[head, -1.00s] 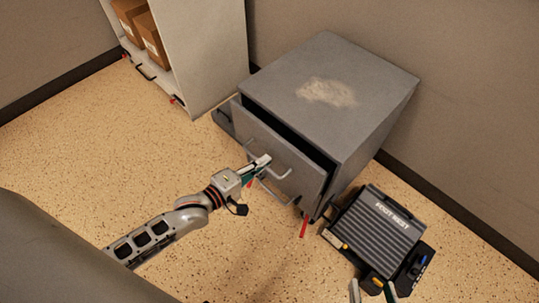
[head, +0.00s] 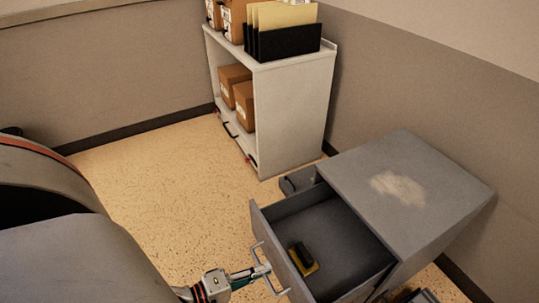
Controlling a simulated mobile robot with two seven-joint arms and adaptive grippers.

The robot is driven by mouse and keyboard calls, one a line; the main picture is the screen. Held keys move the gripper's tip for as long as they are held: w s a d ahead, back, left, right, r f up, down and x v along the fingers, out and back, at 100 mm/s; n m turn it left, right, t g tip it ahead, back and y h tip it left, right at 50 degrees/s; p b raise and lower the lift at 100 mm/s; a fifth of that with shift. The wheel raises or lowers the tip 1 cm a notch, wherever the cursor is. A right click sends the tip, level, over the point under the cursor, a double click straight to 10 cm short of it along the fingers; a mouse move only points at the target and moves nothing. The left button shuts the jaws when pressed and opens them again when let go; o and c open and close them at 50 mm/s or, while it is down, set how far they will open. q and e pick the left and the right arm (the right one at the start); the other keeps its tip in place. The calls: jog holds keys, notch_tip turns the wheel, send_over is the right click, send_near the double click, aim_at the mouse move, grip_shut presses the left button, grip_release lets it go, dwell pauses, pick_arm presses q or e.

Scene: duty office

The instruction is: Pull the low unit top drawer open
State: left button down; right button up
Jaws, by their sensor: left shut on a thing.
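The low grey unit (head: 440,205) stands at the right, with a pale worn patch on its top. Its top drawer (head: 335,215) is pulled well out, and I can see into it. A small yellow and black object (head: 303,258) lies inside on the drawer floor. My left gripper (head: 260,271) is at the drawer front and shut on the drawer handle (head: 270,284). The lower part of the unit is hidden by the drawer and cut off by the picture edge. My right gripper is not in view.
A pale shelf unit (head: 292,115) with cardboard boxes (head: 243,102) and black file holders (head: 285,42) stands at the back. A small grey thing (head: 297,180) sits beyond the drawer. Part of the dark foot rest (head: 418,296) shows at the bottom edge. The floor (head: 165,170) at left is clear.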

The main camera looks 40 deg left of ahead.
pick_arm(q)
jog(key=s, duration=0.4)
jog(key=shift+s+a+f, duration=0.1)
jog(key=shift+a+f, duration=0.15)
jog(key=shift+f, duration=0.05)
jog(key=c, duration=2.2)
grip_release()
jog(key=shift+d, duration=0.1)
jog(key=shift+r, duration=0.1)
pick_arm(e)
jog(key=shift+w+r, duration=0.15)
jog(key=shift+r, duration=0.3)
pick_arm(q)
jog(key=v, duration=1.1)
jog(key=shift+s+a+r, duration=0.25)
jog(key=shift+s+a, duration=0.05)
jog(key=shift+a, duration=0.05)
